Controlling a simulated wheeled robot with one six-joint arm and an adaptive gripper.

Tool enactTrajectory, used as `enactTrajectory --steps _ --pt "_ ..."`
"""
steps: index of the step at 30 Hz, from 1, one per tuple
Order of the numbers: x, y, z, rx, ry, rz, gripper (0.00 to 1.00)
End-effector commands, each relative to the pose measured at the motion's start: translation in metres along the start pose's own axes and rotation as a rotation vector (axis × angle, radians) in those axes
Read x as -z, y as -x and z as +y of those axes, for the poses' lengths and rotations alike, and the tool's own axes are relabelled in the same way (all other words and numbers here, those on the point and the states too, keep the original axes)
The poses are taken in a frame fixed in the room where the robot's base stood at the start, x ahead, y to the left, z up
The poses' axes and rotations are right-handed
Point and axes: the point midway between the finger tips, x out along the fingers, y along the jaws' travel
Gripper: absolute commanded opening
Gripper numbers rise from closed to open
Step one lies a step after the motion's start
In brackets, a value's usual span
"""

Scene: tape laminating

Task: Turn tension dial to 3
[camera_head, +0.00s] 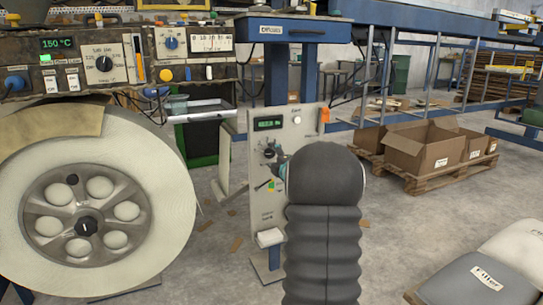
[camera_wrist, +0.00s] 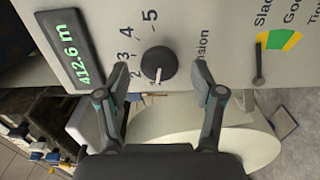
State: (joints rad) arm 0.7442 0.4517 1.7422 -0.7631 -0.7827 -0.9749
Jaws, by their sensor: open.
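The tension dial (camera_wrist: 157,66) is a round black knob on a pale panel, with printed numbers 2 to 5 visible beside it in the wrist view. Its white pointer mark points toward the bottom of the wrist picture, away from the 3. My gripper (camera_wrist: 162,78) is open, with one finger on each side of the dial and a visible gap to it in the picture; I cannot tell the depth. In the head view the dial (camera_head: 269,153) is small, and my arm hides part of the panel and most of the gripper.
A green length display (camera_wrist: 82,58) reads 412.6 m. A slack gauge (camera_wrist: 262,55) with a needle sits right of the dial. In the head view, a large tape roll (camera_head: 165,200) stands left of the panel (camera_head: 309,130), which has an orange part (camera_head: 324,115) at its top.

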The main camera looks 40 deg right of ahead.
Motion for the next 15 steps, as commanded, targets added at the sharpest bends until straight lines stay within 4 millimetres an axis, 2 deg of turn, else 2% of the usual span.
enactTrajectory --steps 6,15 --pt "0.000 -0.016 0.000 0.000 0.000 0.000 0.68" --pt "0.000 -0.018 0.000 0.000 0.000 -0.001 0.68"
